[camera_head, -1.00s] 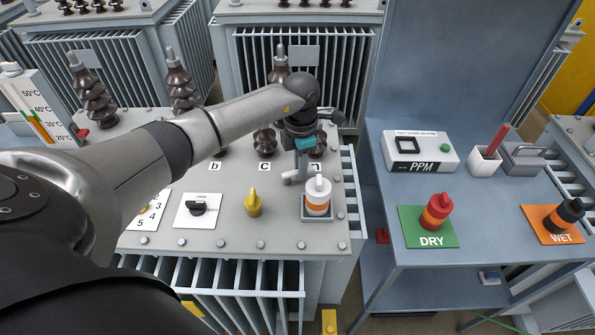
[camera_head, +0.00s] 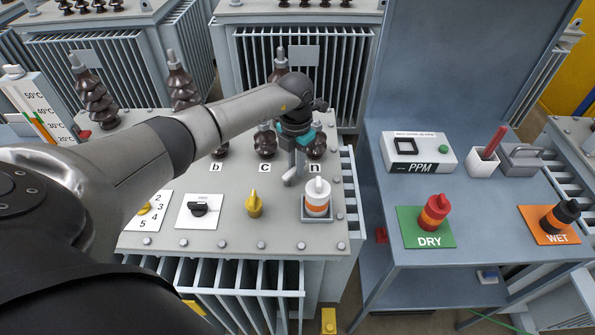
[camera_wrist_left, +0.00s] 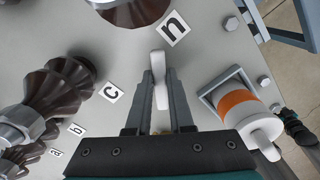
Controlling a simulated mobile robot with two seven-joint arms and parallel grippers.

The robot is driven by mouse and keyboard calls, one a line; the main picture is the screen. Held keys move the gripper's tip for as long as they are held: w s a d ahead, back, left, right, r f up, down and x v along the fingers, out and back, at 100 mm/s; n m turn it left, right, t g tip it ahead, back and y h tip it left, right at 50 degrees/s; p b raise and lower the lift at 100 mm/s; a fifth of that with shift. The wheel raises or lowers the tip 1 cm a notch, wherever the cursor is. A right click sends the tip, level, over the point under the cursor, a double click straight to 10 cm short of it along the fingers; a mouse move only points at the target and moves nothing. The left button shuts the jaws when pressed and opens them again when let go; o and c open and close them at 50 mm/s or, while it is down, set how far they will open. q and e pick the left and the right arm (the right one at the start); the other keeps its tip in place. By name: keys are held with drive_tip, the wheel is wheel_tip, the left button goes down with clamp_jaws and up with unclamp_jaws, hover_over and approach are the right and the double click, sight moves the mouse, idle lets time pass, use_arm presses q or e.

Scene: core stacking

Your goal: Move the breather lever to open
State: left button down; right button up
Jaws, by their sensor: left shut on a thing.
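A pale grey lever (camera_wrist_left: 160,77), which I take to be the breather lever, stands between the fingers of my left gripper (camera_wrist_left: 160,100) in the left wrist view. The gripper is shut on it, and the lever's far end sticks out past the fingertips toward the "n" label. In the head view my left gripper (camera_head: 291,178) is low over the transformer top, left of the breather canister (camera_head: 317,197). The canister is white with an orange band and stands upright in a square grey holder; it also shows in the left wrist view (camera_wrist_left: 239,108). The lever's base is hidden.
Brown bushings (camera_head: 265,141) stand behind the gripper. A yellow knob (camera_head: 254,203) and a black switch (camera_head: 199,208) are to its left. On the bench at right are a PPM meter (camera_head: 420,152), a red canister (camera_head: 436,211) on DRY and a black one (camera_head: 562,214) on WET.

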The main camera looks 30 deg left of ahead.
use_arm(q)
drive_tip(key=shift+a+n, duration=0.2)
drive_tip(key=shift+n, duration=0.5)
drive_tip(key=shift+s+a+n+p, duration=0.1)
drive_tip(key=shift+a+n+p, duration=0.25)
drive_tip(key=shift+n+p, duration=0.55)
drive_tip(key=shift+a+n, duration=0.2)
drive_tip(key=shift+n, duration=0.7)
